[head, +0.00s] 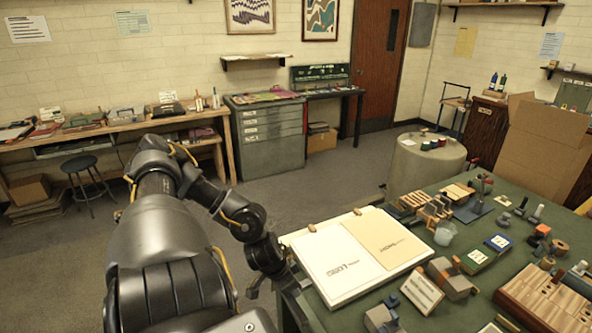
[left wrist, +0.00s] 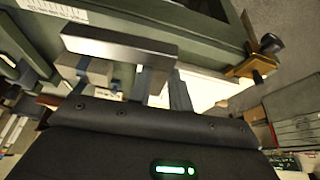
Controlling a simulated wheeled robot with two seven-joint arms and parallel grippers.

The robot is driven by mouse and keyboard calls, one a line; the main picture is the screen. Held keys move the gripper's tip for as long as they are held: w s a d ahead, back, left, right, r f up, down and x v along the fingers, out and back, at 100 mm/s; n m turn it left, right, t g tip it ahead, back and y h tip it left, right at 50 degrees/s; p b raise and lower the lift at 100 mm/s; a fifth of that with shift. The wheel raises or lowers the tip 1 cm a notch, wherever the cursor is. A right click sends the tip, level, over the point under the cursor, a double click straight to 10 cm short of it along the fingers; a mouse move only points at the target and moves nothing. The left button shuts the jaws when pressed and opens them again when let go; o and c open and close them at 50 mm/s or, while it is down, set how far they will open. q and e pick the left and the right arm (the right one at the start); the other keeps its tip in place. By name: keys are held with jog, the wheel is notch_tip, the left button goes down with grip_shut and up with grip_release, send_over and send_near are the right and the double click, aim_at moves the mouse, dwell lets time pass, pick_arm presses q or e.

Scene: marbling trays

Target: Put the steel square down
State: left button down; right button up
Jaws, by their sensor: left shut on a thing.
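In the left wrist view my left gripper (left wrist: 140,85) is shut on the steel square. The steel square (left wrist: 118,45) shows as a plain grey metal bar lying across the front of the fingers, over the dark green bench side. How much of it sits between the fingers is hard to tell. In the head view my left gripper (head: 268,262) hangs low at the left edge of the green bench (head: 455,312), beside the white board. I cannot make out the square there. My right gripper is not in view.
A white board (head: 330,268) with a tan folder (head: 388,238) lies at the bench's left end. Wooden blocks, a clear cup (head: 445,233), green and blue boxes and a slotted wooden block (head: 545,300) crowd the rest. Open floor lies left of the bench.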

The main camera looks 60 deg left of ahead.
pick_arm(q)
jog(key=shift+d, duration=0.1)
jog(key=w+d+r+m+h+b, duration=0.15)
jog(key=w+d+m, duration=0.3)
jog(key=d, duration=0.75)
jog(key=w+d+r+m+h+b, duration=0.1)
jog(key=w+d+r+m+b, duration=0.3)
jog(key=d, duration=0.7)
jog(key=w+d+r+m+g, duration=0.2)
jog(key=w+r, duration=0.1)
jog(key=r, duration=0.2)
jog(key=shift+w+d+h+p, duration=0.15)
jog(key=shift+w+h+p, duration=0.2)
jog(key=shift+h, duration=0.1)
